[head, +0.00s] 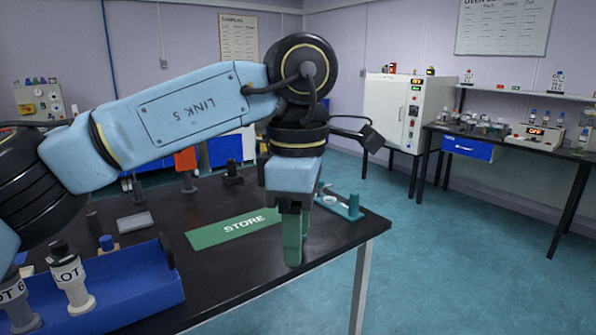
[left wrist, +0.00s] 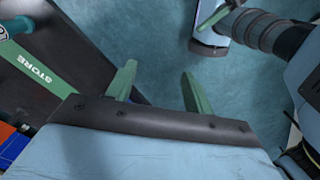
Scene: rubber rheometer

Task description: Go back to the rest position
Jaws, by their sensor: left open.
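My left gripper (head: 292,252) hangs pointing down in the head view, in front of the dark table's right part and near its edge. In the left wrist view its two green fingers (left wrist: 158,72) stand apart with nothing between them, over the blue-green floor. What looks like my right gripper (left wrist: 212,22) shows at the top of the left wrist view, with a green finger; its opening cannot be made out. It does not show in the head view.
The dark table (head: 330,240) carries a green STORE mat (head: 205,238), a blue tray (head: 150,285) with LOT-marked pieces at the left, and a teal stand (head: 352,207) near the right edge. An oven (head: 398,108) and side bench (head: 500,145) stand behind. Open floor lies right.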

